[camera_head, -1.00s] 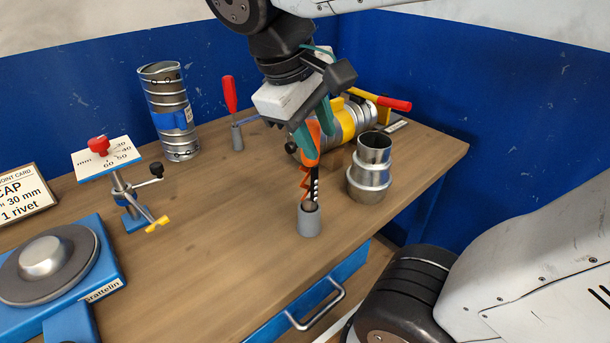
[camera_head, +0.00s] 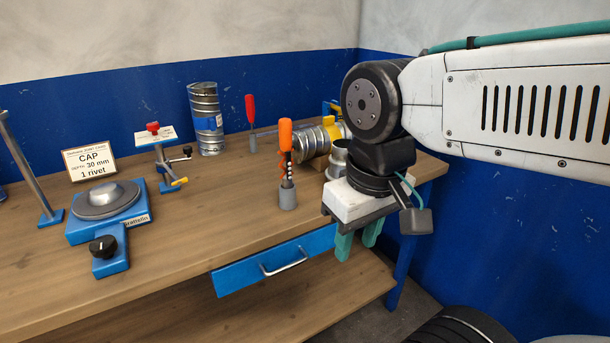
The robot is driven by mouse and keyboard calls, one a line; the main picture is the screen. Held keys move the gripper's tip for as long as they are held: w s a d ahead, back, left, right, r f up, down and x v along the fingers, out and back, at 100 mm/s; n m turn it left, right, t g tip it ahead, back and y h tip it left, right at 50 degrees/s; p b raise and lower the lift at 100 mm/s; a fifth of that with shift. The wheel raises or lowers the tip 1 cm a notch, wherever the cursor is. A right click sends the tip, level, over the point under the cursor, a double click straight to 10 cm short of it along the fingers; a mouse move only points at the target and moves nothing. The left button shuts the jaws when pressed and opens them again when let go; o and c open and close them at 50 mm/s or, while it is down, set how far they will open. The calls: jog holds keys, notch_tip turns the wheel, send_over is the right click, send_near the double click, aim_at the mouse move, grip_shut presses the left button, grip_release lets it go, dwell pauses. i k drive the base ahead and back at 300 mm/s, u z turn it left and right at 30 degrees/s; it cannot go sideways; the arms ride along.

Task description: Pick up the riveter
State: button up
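I cannot tell for certain which tool is the riveter. An orange-handled tool (camera_head: 286,137) with a dark, white-marked shank and an orange zigzag part stands upright in a small grey holder (camera_head: 288,197) near the bench's front edge. A red-handled tool (camera_head: 250,110) stands in another holder farther back. My gripper (camera_head: 358,240) points down, to the right of the orange-handled tool and apart from it, by the bench's front edge. Its two teal fingers are spread with nothing visible between them.
A blue drawer (camera_head: 275,262) with a metal handle is under the bench top (camera_head: 200,220). Metal ducts (camera_head: 205,120) stand and lie at the back; my arm partly hides the right-hand ones. A gauge stand (camera_head: 165,160), a card (camera_head: 90,160) and a blue turntable device (camera_head: 110,215) are left.

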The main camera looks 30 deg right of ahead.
aim_at(285, 124)
jog(key=k, duration=0.1)
jog(key=z, duration=1.1)
jog(key=i, duration=0.65)
jog(key=u, duration=1.15)
jog(key=i, duration=0.5)
jog(key=u, duration=0.1)
jog(key=k, duration=0.8)
jog(key=z, duration=0.65)
jog(key=i, duration=0.5)
